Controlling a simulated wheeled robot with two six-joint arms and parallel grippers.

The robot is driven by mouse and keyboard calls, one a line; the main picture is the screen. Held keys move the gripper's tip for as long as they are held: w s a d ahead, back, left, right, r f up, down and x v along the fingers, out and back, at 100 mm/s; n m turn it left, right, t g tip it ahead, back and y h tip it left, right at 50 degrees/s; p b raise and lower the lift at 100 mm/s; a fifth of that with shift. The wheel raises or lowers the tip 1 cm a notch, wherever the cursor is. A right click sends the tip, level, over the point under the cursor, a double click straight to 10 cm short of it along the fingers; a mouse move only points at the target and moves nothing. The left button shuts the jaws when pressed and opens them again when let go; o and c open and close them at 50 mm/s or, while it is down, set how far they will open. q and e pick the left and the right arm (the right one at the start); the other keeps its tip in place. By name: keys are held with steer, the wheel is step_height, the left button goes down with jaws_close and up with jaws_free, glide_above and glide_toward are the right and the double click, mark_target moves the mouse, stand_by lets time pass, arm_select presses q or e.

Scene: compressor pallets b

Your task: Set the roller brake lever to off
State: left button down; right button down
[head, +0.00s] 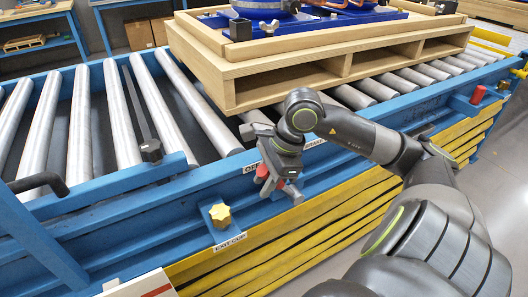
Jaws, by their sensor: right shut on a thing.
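The roller brake lever (291,182) shows as a bit of red at the blue front rail of the conveyor. My right gripper (273,183) is shut on it, and the jaws and wrist hide most of the lever. A white label (251,168) starting with "OF" shows just left of the gripper, partly covered. Another white label (314,142), partly hidden by my arm, sits to the right on the same rail. The lever's exact angle cannot be told. My left gripper is not in view.
A wooden pallet (290,82) with blue equipment stands on the rollers behind my arm. A yellow knob (220,214) sits above an "EXIT CLIP" label (230,243). Yellow slats (330,225) run below the rail. A red part (478,95) is at the far right. The left rollers (122,115) are bare.

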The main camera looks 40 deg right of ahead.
steer(key=shift+f, duration=0.1)
steer(key=c, duration=1.1)
jaws_free()
steer(key=shift+a, duration=0.1)
